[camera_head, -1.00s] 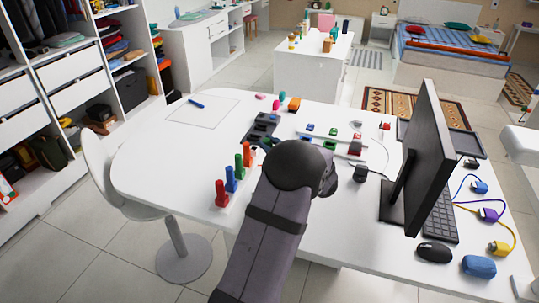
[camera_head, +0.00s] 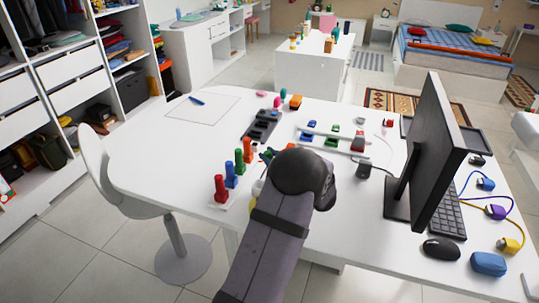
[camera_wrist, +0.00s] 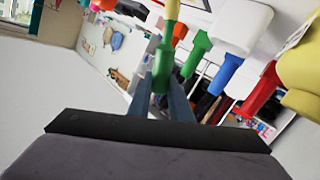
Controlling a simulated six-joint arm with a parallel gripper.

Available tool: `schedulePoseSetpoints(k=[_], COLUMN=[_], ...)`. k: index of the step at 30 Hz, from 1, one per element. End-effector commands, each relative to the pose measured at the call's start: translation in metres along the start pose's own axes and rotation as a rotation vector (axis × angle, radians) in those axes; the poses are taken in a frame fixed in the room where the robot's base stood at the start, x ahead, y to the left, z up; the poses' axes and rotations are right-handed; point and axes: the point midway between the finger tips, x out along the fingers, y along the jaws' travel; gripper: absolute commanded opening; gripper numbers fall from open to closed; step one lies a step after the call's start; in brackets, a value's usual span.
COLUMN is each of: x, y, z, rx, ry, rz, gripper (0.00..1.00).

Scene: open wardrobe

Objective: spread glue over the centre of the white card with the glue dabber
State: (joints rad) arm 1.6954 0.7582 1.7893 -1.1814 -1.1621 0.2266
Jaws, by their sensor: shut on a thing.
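My gripper, seen in the wrist view (camera_wrist: 161,78), is shut on a slim tool with a green handle and yellow upper part, which looks like the glue dabber (camera_wrist: 164,62). In the head view my own wrist and arm hide the fingers and the tool, at the near edge of the desk, right of the rack of coloured handles. A flat white sheet (camera_head: 215,112), possibly the white card, lies at the far left of the desk with a blue pen-like thing (camera_head: 196,100) on it. My gripper is well apart from this sheet. No glue on it can be made out.
Upright handles, including a red one (camera_head: 220,188) and a blue one (camera_head: 231,174), stand close left of my gripper. A dark tray (camera_head: 262,126) lies beyond them. A monitor (camera_head: 433,155) stands to the right. The desk's left part (camera_head: 150,155) is clear.

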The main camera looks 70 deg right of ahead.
Motion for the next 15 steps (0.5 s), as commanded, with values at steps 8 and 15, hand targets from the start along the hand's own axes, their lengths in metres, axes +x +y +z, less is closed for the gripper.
schedulePoseSetpoints(k=[8,15], x=[0.008,0.022], y=[0.000,0.016], z=[0.021,0.026], rx=[-0.002,-0.002], ry=[0.001,0.001], rz=[0.000,-0.001], gripper=[0.00,0.00])
